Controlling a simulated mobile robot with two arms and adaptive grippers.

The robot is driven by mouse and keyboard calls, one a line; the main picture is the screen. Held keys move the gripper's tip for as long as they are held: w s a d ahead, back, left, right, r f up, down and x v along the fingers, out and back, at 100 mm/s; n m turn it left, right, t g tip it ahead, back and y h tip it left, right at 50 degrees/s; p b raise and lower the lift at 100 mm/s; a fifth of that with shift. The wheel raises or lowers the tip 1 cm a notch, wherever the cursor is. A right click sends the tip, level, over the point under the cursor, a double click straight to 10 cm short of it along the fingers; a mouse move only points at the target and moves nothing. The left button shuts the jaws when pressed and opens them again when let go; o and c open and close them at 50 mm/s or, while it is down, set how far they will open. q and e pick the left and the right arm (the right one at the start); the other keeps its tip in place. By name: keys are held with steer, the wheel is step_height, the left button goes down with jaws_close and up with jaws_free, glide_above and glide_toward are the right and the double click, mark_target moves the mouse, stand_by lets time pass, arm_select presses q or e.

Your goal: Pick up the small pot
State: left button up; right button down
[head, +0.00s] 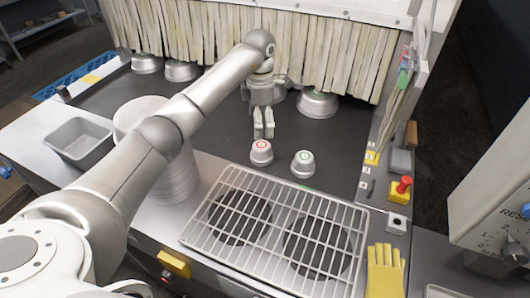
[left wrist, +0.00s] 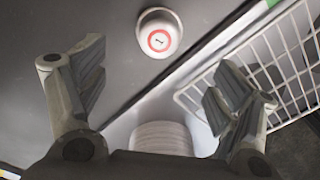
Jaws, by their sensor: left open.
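A small upturned metal pot with a red ring mark (head: 261,152) sits on the dark belt near its front edge. In the left wrist view the red-marked pot (left wrist: 159,34) is beyond my fingertips, at the top centre. A second small pot with a green mark (head: 303,164) stands to its right. My left gripper (head: 264,132) points down just behind the red-marked pot. In the left wrist view its two fingers (left wrist: 157,85) are wide apart with nothing between them. My right gripper is not in view.
A wire rack (head: 275,232) lies in front of the pots. A tall round stack (head: 172,185) and a grey tray (head: 78,142) are at left. Larger pots (head: 318,103) stand by the strip curtain (head: 330,58). A red button (head: 404,184) and yellow glove (head: 385,270) are at right.

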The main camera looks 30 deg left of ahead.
mark_target(262, 145)
arm_select(q)
steer(key=shift+w+f, duration=0.25)
steer(key=shift+f, duration=0.2)
steer(key=shift+f+b, duration=0.3)
steer(key=shift+b, duration=0.05)
steer(key=f+b, duration=0.3)
steer(key=f, duration=0.1)
steer(key=shift+s, duration=0.25)
steer(key=shift+w+f, duration=0.15)
steer(key=shift+f, duration=0.2)
step_height(262, 145, down, 4)
steer(key=b, duration=0.3)
steer(key=shift+f+b, duration=0.45)
steer(key=shift+f, duration=0.1)
steer(key=shift+r, duration=0.15)
steer(key=shift+c, duration=0.6)
steer(key=c, duration=1)
